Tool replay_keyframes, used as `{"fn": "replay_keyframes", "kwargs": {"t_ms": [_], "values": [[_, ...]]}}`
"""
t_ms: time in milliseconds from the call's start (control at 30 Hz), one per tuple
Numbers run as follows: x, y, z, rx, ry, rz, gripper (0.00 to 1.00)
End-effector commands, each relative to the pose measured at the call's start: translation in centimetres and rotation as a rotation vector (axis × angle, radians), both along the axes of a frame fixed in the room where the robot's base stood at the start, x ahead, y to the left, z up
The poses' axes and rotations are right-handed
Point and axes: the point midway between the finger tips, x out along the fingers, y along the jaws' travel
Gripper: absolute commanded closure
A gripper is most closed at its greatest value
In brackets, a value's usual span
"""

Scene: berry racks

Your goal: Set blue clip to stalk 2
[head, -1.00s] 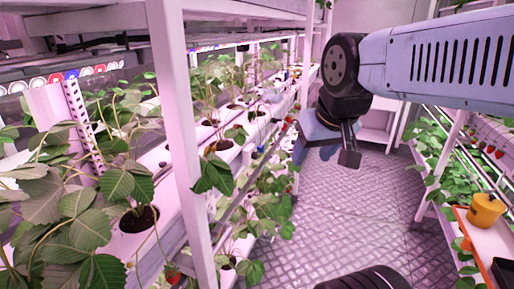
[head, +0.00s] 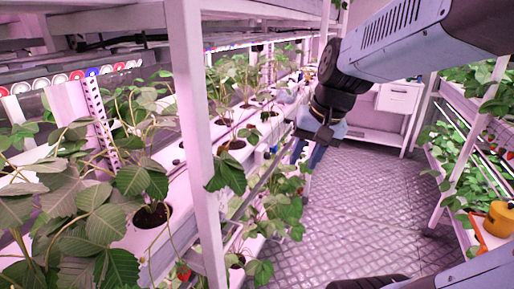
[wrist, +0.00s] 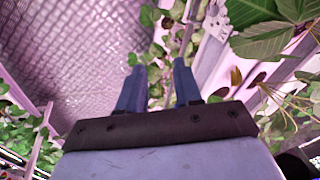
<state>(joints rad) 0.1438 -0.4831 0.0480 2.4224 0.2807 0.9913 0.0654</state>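Strawberry plants with thin stalks rise from the rack; no label shows which is stalk 2. The nearest plant (head: 133,181) stands in a round hole at front left. My gripper (head: 308,153) hangs over the aisle, right of the rack and well apart from the discs. In the wrist view my gripper (wrist: 158,85) has its two blue fingers spread, with nothing between them but background leaves.
A white rack post (head: 199,140) stands between the near plants and my gripper. A perforated white strip (head: 99,118) leans among the leaves. An orange pot (head: 499,218) sits on the right rack. The aisle floor (head: 365,200) is clear.

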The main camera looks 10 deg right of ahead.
Motion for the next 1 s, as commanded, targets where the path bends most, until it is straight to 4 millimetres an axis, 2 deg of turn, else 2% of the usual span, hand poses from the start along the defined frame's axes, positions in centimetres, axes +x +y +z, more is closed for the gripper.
{"fn": "replay_keyframes", "kwargs": {"t_ms": [333,533,767,1000], "values": [[5.8,0.9,-3.1,0.289,0.232,-0.232,0.66],[9.4,0.8,-4.9,0.467,0.353,-0.370,0.66],[13.8,-0.2,-7.0,0.683,0.479,-0.531,0.66],[18.5,-2.3,-9.5,0.925,0.596,-0.699,0.66]]}}
